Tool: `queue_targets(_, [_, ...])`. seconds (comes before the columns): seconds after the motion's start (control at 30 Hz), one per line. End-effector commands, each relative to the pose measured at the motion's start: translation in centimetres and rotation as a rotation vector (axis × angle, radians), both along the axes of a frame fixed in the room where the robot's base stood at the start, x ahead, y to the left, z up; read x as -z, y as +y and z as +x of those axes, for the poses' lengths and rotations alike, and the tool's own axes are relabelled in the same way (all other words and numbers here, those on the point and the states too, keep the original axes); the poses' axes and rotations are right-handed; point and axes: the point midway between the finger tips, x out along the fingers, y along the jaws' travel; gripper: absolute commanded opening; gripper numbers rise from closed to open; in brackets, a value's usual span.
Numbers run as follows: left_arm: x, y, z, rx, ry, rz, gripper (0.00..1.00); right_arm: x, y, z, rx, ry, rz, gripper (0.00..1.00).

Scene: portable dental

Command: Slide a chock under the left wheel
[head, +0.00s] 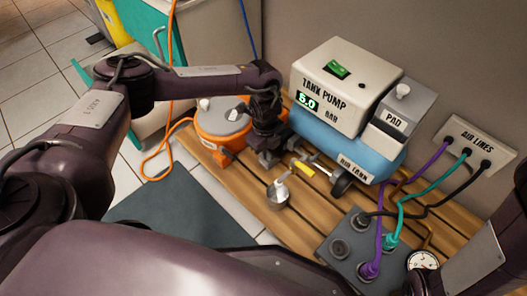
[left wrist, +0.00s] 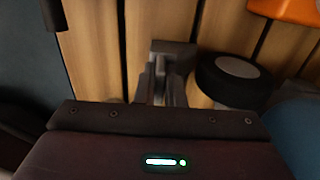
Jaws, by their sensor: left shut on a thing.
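The tank pump (head: 340,85) sits on a blue air tank (head: 350,143) on a slatted wooden platform. A dark wheel (head: 342,184) shows under the tank's near right end; the tank's left end is partly behind my left arm. My left gripper (head: 268,158) is low over the slats, just left of the tank. In the left wrist view, its narrow fingers (left wrist: 162,85) are shut on a grey block (left wrist: 174,47), which looks like the chock. A black wheel with a pale hub (left wrist: 236,68) stands just right of it, with a small gap. My right gripper is out of view.
A round orange machine (head: 222,128) stands behind my left gripper. A small metal can (head: 278,194) and a yellow handle (head: 304,168) are close at its right. A grey hose block (head: 345,250) is at the near right.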

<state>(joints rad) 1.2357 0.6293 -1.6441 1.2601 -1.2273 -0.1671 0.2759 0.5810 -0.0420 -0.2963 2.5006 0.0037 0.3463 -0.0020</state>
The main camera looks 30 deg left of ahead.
Motion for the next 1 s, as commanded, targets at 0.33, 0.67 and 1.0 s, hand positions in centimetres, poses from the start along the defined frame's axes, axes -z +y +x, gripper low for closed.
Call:
queue_targets(0.33, [-0.1, -0.1, 0.1, 0.000, -0.001, -0.001, 0.17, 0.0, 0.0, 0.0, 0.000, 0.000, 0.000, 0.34])
queue_targets(0.67, [0.0, -0.1, 0.1, 0.000, 0.000, 0.000, 0.34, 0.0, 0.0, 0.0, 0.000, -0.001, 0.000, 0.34])
queue_targets(1.0, [-1.3, -0.1, 0.1, 0.000, 0.000, -0.001, 0.34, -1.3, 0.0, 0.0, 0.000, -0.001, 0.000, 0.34])
